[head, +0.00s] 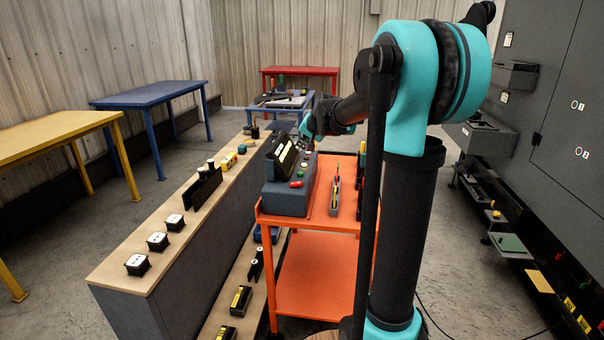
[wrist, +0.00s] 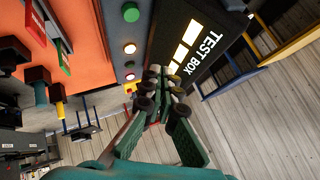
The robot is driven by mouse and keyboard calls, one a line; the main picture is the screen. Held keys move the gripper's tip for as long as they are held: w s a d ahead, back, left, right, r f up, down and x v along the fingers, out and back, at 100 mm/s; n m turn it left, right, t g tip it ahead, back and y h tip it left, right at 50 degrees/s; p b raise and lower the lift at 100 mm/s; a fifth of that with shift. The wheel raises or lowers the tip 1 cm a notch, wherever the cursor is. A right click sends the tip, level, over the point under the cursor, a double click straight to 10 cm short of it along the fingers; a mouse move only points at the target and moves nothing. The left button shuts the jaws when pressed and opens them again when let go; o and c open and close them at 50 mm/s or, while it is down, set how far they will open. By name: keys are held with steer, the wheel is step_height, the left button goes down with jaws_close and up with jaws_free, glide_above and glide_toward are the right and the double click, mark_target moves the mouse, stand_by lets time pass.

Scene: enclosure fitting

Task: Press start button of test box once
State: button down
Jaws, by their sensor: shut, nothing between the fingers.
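The test box (head: 288,202) is a grey console on top of the orange cart, with a raised dark lid. In the wrist view its dark panel (wrist: 228,22) reads TEST BOX. No label names the start button. My gripper (wrist: 162,76) is shut and empty, its tips beside the dark panel and to the right of the buttons. I cannot tell whether it touches the box. In the head view my gripper (head: 308,138) is over the box's far end.
The orange cart (head: 318,275) also holds a rack of tools (head: 335,195) right of the box. A long wooden-topped bench (head: 190,232) with several small parts runs along the left. Blue and yellow tables stand farther left. A large grey cabinet (head: 555,90) stands at right.

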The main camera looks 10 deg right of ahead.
mark_target(301, 173)
steer(key=shift+w+r, duration=0.3)
steer(key=shift+w, duration=0.3)
steer(key=shift+f, duration=4.4)
steer(key=shift+f, duration=0.4)
steer(key=shift+f, duration=0.45)
steer(key=shift+r, duration=0.85)
